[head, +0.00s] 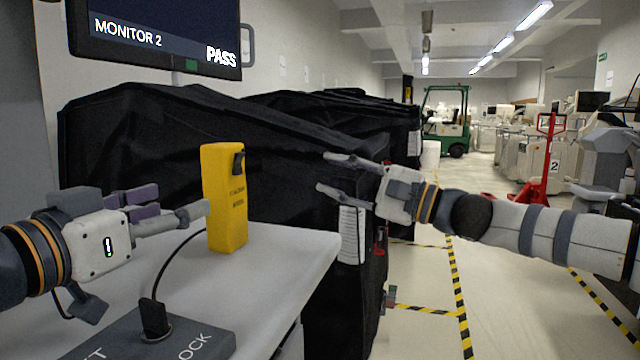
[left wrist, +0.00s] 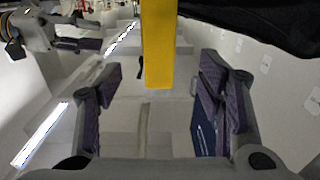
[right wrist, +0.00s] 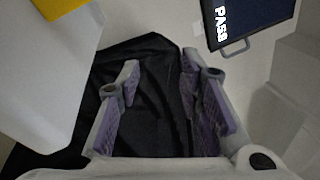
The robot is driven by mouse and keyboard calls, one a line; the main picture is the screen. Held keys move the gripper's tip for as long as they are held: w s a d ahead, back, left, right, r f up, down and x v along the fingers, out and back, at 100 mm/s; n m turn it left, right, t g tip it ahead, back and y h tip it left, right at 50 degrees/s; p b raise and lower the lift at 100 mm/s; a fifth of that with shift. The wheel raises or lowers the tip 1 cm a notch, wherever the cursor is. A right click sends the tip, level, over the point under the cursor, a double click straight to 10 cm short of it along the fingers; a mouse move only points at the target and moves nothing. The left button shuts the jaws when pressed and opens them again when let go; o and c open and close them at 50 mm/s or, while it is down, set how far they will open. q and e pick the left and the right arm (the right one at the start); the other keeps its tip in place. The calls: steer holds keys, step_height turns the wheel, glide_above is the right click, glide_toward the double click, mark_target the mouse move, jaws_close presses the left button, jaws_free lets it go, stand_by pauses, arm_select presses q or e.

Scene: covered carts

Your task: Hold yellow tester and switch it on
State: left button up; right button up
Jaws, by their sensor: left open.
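The yellow tester (head: 226,200) stands upright on the grey table, with a dark switch (head: 239,163) near its top and a black cable running from its side to a dark base plate. My left gripper (head: 180,205) is open just left of the tester, its fingers pointing at it. In the left wrist view the yellow tester (left wrist: 158,45) shows beyond and between the open fingers. My right gripper (head: 325,172) is open and empty in the air, right of the tester. In the right wrist view a yellow corner (right wrist: 62,8) of the tester shows at the top left.
The dark base plate (head: 190,342) with a cable plug lies at the table's front. A black covered cart (head: 130,130) stands behind the table (head: 285,245). A monitor (head: 150,45) reading PASS hangs above. The table's right part is clear.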

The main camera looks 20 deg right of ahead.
mark_target(213, 191)
arm_select(q)
steer(key=x, duration=1.2)
arm_select(e)
steer(key=s+a+r+n+g+y, duration=0.1)
steer(key=s+a+n+g+y, duration=0.3)
steer(key=g, duration=0.3)
steer(key=shift+s+a+r+n, duration=0.3)
steer(key=shift+s+n, duration=0.2)
steer(key=shift+s, duration=0.25)
arm_select(q)
steer(key=shift+c, duration=0.6)
